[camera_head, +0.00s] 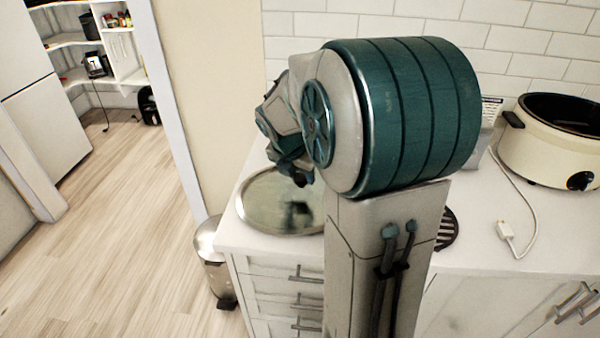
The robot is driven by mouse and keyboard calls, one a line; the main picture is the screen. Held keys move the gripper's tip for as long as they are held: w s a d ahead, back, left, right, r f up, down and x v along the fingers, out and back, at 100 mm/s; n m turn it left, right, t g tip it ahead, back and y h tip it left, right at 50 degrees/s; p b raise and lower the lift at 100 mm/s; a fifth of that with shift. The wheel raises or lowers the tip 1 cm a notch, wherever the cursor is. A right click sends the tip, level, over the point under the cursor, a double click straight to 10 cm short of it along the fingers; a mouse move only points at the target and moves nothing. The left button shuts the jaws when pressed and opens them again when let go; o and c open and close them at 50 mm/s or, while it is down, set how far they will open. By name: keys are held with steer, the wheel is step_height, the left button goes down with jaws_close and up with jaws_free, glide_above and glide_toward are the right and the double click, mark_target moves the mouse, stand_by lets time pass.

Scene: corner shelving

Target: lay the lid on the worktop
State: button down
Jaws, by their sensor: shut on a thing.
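The lid (262,205) is an oval, see-through glass piece with a thin metal rim. It is at the left end of the white worktop (487,225), flat or nearly so. I cannot tell whether it touches the surface or is held just above it. My gripper (298,178) is over the far middle of the lid, pointing down and shut on it. The knob and fingertips are small and dark, and my arm hides the lid's right part.
A cream slow cooker (555,150) stands open at the right, its white cord and plug (507,232) on the worktop. A dark slatted round thing (447,228) is partly behind my arm. A metal bin (213,262) stands left of the drawers. A tiled wall closes the back.

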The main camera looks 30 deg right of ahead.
steer(key=c, duration=0.9)
jaws_free()
steer(key=p+v, duration=0.1)
steer(key=v, duration=1)
steer(key=shift+s+a+f+m+y, duration=0.65)
steer(key=shift+s+a+f+m, duration=0.75)
steer(key=shift+s+m, duration=2)
steer(key=shift+s+a+f+m+y, duration=0.75)
steer(key=shift+s+a+m, duration=1.15)
steer(key=shift+m, duration=2.95)
steer(key=shift+s+a+f+m+y, duration=0.5)
steer(key=shift+s+a+f+m, duration=0.95)
steer(key=shift+s+m, duration=1.95)
steer(key=shift+w+a+r+m, duration=0.2)
steer(key=shift+w+m, duration=0.55)
